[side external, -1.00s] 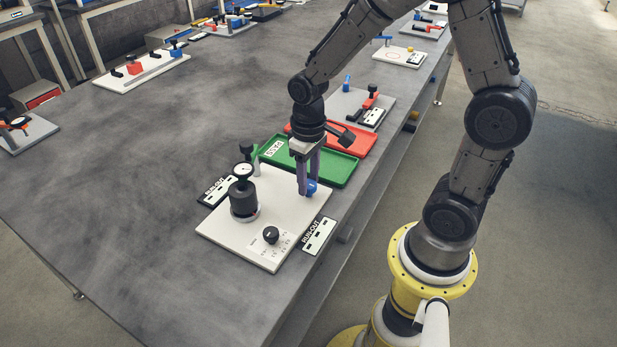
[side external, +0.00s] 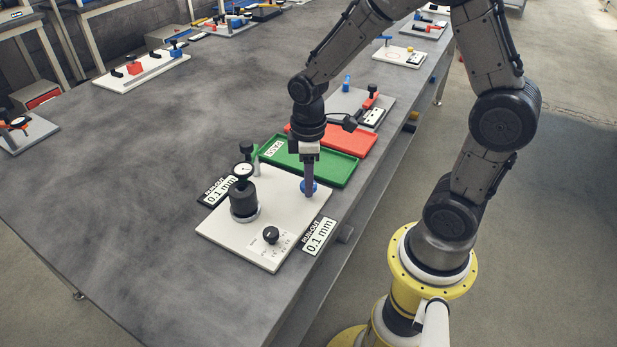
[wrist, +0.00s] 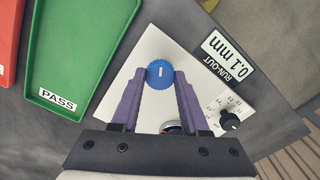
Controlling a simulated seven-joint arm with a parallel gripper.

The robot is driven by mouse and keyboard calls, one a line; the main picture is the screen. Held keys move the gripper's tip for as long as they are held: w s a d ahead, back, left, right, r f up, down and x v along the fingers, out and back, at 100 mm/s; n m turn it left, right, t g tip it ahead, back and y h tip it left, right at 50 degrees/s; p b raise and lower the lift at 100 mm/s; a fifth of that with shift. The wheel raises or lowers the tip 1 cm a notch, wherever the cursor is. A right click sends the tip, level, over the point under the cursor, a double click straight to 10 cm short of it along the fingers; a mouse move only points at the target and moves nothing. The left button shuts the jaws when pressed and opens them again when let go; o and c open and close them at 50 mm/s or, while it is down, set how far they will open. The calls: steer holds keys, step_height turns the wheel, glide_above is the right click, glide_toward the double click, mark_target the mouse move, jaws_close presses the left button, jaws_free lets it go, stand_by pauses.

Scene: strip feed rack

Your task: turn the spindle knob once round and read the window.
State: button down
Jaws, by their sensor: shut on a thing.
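The blue spindle knob (side external: 309,187) stands at the back right of a white plate (side external: 283,203). In the wrist view the knob (wrist: 159,74) is between my purple fingertips and shows a short white mark on top. My gripper (side external: 309,184) points down and is shut on the knob. A window (side external: 319,236) at the plate's right edge reads "RUN-OUT 0.1 mm"; it also shows in the wrist view (wrist: 228,56). A second window (side external: 220,190) on the left reads the same. A dial gauge (side external: 243,170) sits above a dark cylinder (side external: 243,199); its needle is too small to read.
A small black knob (side external: 270,235) with a printed scale is at the plate's front. A green tray (side external: 338,179) marked PASS (wrist: 58,100) and a red tray (side external: 350,146) lie behind the plate.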

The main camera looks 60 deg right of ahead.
stand_by(0.4)
steer(key=shift+c, duration=2)
jaws_free()
step_height(320, 180, up, 14)
steer(key=s+a+r+t, duration=0.2)
steer(key=s+r+t, duration=0.1)
steer(key=s+r, duration=0.35)
steer(key=s+a+f+m+t, duration=0.1)
steer(key=s+f+m+t, duration=0.1)
steer(key=s+f+m, duration=0.2)
steer(key=s+m, duration=0.2)
steer(key=shift+s+t, duration=0.3)
